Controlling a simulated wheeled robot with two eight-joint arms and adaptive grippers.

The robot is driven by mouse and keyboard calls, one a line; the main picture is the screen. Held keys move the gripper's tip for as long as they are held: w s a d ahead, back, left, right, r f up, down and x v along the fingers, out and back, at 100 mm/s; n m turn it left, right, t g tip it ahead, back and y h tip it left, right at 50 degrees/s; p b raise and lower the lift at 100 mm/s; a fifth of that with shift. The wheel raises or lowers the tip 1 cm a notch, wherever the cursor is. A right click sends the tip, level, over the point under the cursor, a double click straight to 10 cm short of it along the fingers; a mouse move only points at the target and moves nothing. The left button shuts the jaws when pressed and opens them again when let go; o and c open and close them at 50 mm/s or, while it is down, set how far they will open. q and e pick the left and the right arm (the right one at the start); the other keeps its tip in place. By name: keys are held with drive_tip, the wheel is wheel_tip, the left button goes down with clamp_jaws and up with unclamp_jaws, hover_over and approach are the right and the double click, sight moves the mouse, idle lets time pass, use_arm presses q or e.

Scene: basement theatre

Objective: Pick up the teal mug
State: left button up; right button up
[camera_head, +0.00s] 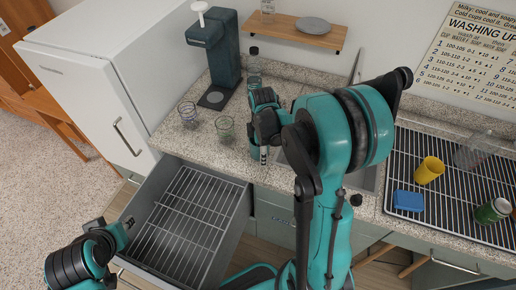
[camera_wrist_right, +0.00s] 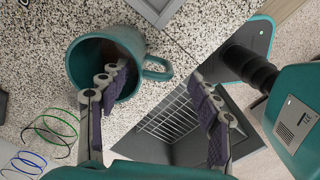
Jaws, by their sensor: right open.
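The teal mug (camera_wrist_right: 84,48) shows in the right wrist view on the speckled counter, with its dark opening visible and its handle toward the right. My right gripper (camera_wrist_right: 157,83) is open. One finger overlaps the mug's opening in the picture, and the handle lies between the two fingers; I cannot tell whether they touch. In the head view my right gripper (camera_head: 263,150) points down over the counter by the open drawer, and the mug is mostly hidden there. My left gripper (camera_head: 124,226) is by the drawer's left side; its jaw state is unclear.
An open drawer (camera_head: 244,215) with a wire rack juts out below the counter. Two glasses (camera_head: 225,128) and a dark teal dispenser (camera_head: 214,52) stand left of my right gripper. A yellow cup (camera_head: 429,170), blue sponge (camera_head: 408,200) and green can (camera_head: 492,211) are at right.

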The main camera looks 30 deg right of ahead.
drive_tip(key=f, duration=0.2)
drive_tip(key=f+b, duration=0.1)
drive_tip(key=f, duration=0.2)
drive_tip(key=shift+w+d+f, duration=0.1)
drive_tip(key=shift+w+f, duration=0.1)
clamp_jaws()
